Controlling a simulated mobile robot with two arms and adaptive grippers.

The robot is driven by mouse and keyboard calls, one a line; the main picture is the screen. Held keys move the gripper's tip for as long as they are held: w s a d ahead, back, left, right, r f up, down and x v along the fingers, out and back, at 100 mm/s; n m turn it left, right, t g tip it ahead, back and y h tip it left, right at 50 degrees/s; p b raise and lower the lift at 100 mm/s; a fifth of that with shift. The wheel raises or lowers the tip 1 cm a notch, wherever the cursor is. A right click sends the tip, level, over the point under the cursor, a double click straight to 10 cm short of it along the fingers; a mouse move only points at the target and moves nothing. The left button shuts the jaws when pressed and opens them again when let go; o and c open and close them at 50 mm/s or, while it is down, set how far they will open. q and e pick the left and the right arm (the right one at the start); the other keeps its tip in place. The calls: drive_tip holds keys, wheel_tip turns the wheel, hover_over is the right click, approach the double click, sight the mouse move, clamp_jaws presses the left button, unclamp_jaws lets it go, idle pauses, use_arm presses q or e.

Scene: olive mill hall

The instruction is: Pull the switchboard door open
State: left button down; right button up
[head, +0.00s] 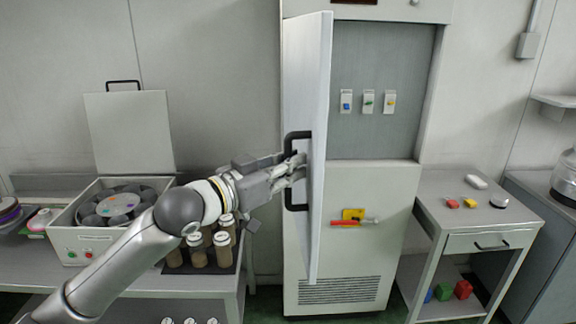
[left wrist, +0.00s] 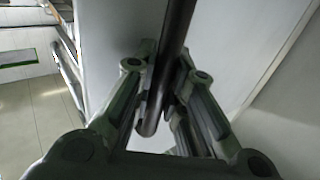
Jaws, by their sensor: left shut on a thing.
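The switchboard door (head: 307,90) is a tall white panel hinged on the left of the cabinet (head: 345,250). It stands swung well open, seen nearly edge-on. Its dark bar handle (head: 288,140) is on the door's left-facing side in the head view. My left gripper (head: 296,167) is shut on this handle, and the left wrist view shows the dark bar (left wrist: 171,60) between the fingers. Inside the open switchboard, a grey back panel (head: 390,60) carries three white switches with blue, green and yellow marks (head: 367,102). My right gripper is not in view.
A bench on the left holds an open centrifuge-like machine (head: 95,245) and a rack of brown-filled bottles (head: 198,250). A small grey table (head: 480,215) with coloured pieces stands to the right.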

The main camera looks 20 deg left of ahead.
use_arm(q)
drive_tip(key=shift+s+f, duration=0.15)
drive_tip(key=shift+f, duration=0.1)
drive_tip(key=shift+d, duration=0.1)
drive_tip(key=c, duration=1.9)
unclamp_jaws()
drive_tip(key=o, duration=0.4)
drive_tip(key=shift+s+r, duration=0.1)
drive_tip(key=shift+o, duration=0.2)
drive_tip(key=shift+r, duration=0.1)
drive_tip(key=shift+s+a, duration=0.3)
drive_tip(key=shift+s, duration=0.05)
drive_tip(key=v, duration=1.1)
drive_tip(key=shift+s, duration=0.15)
